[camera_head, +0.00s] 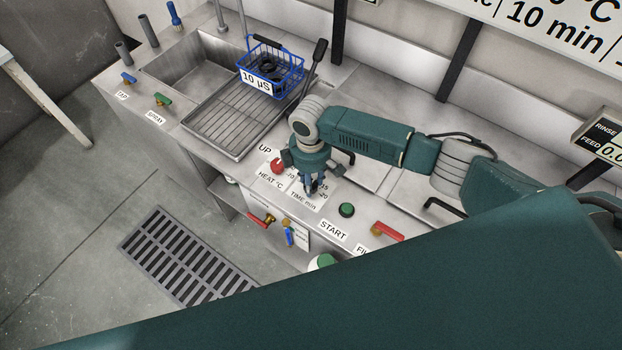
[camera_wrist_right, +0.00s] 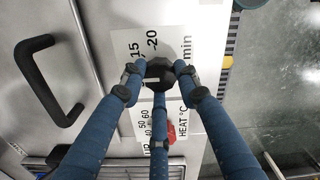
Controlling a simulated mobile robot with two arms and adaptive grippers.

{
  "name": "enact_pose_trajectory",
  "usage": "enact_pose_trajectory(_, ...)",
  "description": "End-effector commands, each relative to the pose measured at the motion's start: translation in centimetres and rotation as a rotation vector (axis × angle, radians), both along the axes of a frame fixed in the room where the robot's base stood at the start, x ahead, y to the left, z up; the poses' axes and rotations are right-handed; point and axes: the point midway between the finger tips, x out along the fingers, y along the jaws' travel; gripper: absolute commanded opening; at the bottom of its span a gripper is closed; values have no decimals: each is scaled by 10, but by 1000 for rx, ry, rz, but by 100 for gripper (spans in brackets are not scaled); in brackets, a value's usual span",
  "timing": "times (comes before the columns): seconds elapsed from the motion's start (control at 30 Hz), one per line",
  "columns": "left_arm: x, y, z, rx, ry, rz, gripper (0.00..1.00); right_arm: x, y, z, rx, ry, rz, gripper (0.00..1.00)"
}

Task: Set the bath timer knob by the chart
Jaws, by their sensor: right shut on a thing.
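The timer knob (camera_wrist_right: 158,73) is black, and in the right wrist view it sits on a white dial plate (camera_wrist_right: 130,42) marked 15, 20 and min. My right gripper (camera_head: 312,188) points down at the panel beside the TIME min label (camera_head: 303,201). Its blue fingers are shut around the knob, also in the right wrist view (camera_wrist_right: 159,72). They hide most of the knob and the lower dial numbers in the head view. The chart (camera_head: 555,28) on the back wall shows 10 min, partly cut off. My left gripper is not in view.
A red heat knob (camera_head: 277,166) is close beside my right gripper. A green START button (camera_head: 347,210) and a red-handled valve (camera_head: 387,231) lie to the right. A blue basket (camera_head: 275,66) labelled 10 µS stands by the sink (camera_head: 190,62) and the ribbed drainer (camera_head: 225,118).

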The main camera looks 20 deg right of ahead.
Motion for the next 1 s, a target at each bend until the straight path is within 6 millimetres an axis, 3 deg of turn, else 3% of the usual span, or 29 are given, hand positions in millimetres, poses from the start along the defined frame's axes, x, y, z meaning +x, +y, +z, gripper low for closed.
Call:
enact_pose_trajectory(0.33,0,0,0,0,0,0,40,0,5,0,10,-2,2,5)
enact_pose_trajectory(0.37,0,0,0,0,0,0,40,0,5,0,10,-3,2,33)
enact_pose_trajectory(0.47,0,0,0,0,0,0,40,0,4,0,9,-2,2,50)
enact_pose_trajectory(0.8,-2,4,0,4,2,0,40,1,2,3,3,-3,0,50)
enact_pose_trajectory(1.0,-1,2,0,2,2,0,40,2,2,32,4,-5,0,50)
